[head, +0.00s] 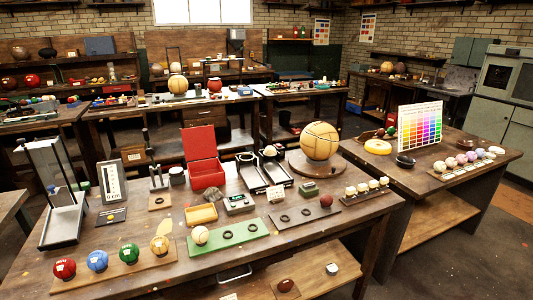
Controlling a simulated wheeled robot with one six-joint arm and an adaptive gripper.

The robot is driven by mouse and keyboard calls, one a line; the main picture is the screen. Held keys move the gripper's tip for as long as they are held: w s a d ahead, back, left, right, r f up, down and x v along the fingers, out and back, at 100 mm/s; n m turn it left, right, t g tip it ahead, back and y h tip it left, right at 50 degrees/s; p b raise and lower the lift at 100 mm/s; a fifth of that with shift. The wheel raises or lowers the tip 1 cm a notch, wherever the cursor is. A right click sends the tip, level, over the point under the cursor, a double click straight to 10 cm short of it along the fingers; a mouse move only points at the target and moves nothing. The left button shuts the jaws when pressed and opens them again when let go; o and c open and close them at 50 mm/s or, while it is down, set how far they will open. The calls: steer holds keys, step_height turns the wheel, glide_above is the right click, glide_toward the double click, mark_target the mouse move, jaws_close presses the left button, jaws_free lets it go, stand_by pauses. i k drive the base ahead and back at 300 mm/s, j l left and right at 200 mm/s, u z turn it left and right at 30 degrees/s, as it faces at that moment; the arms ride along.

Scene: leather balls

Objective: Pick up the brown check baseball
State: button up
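I cannot make out a brown check pattern on any ball at this size. A small dark reddish-brown ball (326,201) sits at the right end of a board with dark rings, near the right part of the front table. A cream baseball (201,235) with reddish marks sits at the left end of a green board (240,235). A dark brown oval ball (286,285) lies on the lower shelf. A large tan ball with dark seams (320,141) stands on a round base. My gripper is not in view.
The front table (350,235) also carries red, blue (97,260), green and yellow balls on a board, an open red box (204,165), a metal frame (60,195) and small instruments. A second table with a colour chart (420,127) stands at right. Open floor shows at lower right.

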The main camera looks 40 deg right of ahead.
mark_target(325, 200)
steer(key=i+l+z, duration=0.15)
steer(key=l, duration=0.35)
steer(key=i+l+z, duration=0.1)
steer(key=i+l, duration=0.3)
